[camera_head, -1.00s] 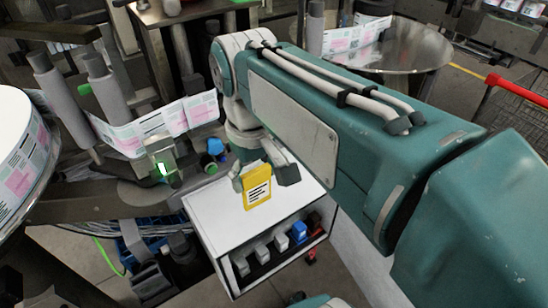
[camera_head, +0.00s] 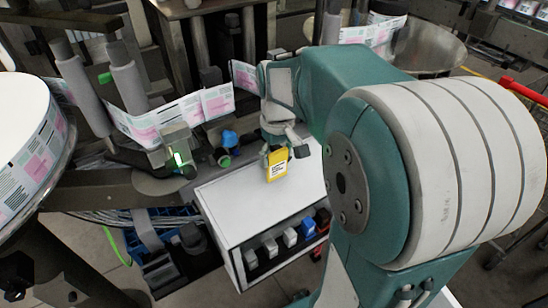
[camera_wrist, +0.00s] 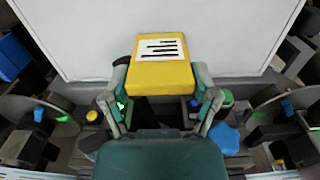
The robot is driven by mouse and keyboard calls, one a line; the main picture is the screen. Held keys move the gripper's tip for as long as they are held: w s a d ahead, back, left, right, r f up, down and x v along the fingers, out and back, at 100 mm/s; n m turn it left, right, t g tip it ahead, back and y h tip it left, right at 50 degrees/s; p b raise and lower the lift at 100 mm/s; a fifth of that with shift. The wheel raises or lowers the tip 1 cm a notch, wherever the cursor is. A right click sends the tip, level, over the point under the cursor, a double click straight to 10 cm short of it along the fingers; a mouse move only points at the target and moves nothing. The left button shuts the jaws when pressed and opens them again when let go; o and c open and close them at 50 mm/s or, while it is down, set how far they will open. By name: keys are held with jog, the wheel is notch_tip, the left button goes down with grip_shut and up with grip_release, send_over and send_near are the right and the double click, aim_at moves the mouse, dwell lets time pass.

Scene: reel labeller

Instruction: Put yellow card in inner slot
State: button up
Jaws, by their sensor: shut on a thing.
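The yellow card (camera_head: 277,166) has a white label with black lines. My gripper (camera_head: 285,150) is shut on it and holds it over the far right part of the white cabinet top (camera_head: 240,205). In the wrist view the card (camera_wrist: 160,72) sits between the two fingers of my gripper (camera_wrist: 160,88), label facing the camera. I cannot tell whether the card touches the cabinet top. An inner slot is not clearly identifiable in either view.
Below the cabinet top is an open shelf with several small blocks (camera_head: 290,237), grey, blue and dark. A labelled web (camera_head: 180,115) runs over grey rollers at left. A blue knob (camera_head: 229,139) and a green-lit sensor (camera_head: 179,158) stand beyond the cabinet.

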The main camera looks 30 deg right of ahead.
notch_tip(320, 180, down, 2)
jog(key=shift+f, duration=0.1)
jog(key=shift+d, duration=0.35)
jog(key=o, duration=0.9)
jog(key=shift+f, duration=0.1)
jog(key=shift+a, duration=0.25)
